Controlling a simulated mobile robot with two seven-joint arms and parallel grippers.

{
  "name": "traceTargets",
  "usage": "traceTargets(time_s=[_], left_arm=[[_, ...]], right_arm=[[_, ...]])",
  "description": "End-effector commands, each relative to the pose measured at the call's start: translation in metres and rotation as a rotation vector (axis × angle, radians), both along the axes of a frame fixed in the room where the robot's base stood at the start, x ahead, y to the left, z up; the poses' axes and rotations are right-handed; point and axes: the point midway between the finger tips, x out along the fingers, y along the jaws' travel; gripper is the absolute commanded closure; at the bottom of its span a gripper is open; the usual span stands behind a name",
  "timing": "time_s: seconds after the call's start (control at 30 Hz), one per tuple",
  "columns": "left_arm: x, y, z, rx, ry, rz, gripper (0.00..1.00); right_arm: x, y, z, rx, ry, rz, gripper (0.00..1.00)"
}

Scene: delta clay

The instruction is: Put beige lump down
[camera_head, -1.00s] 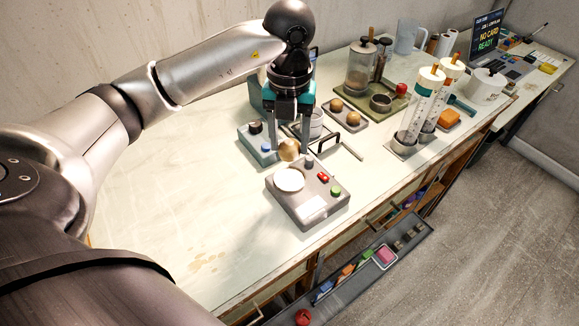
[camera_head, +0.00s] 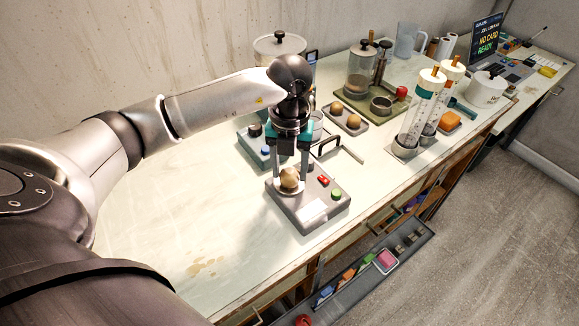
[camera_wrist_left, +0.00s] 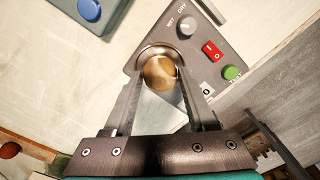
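The beige lump (camera_head: 289,177) is a small rounded ball between the fingertips of my left gripper (camera_head: 290,178). It is over the round dish on top of a grey device (camera_head: 313,211); I cannot tell if it touches the dish. In the left wrist view the lump (camera_wrist_left: 160,72) sits between both fingers of the gripper (camera_wrist_left: 161,78), which appear to press its sides. The dish's rim (camera_wrist_left: 153,50) shows around the lump. My right gripper is not in view.
The device has a red switch (camera_head: 323,181) and a green button (camera_head: 336,194). A blue-grey box (camera_head: 251,147) stands behind left. Tall tubes (camera_head: 421,112) stand to the right. The table's left part is clear.

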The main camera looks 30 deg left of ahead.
Motion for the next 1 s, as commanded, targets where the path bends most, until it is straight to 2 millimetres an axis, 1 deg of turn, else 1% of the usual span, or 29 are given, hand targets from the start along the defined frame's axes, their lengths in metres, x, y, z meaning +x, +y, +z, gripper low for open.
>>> traceTargets(time_s=[0.03,0.23,0.47,0.57,0.67,1.0], left_arm=[[0.000,0.000,0.000,0.001,0.000,0.000,0.37],[0.000,0.000,0.000,0.001,0.000,0.001,0.15],[0.000,0.000,0.000,0.001,0.000,0.001,0.14],[0.000,0.000,0.004,0.001,0.000,0.001,0.14],[0.001,0.000,0.015,0.000,-0.004,0.001,0.14],[0.001,0.000,0.088,0.000,-0.005,0.001,0.14]], right_arm=[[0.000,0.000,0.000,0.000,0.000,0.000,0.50],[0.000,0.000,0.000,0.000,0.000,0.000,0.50],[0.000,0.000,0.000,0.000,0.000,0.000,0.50],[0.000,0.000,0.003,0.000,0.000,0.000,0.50],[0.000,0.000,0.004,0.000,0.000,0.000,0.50],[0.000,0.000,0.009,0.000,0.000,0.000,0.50]])
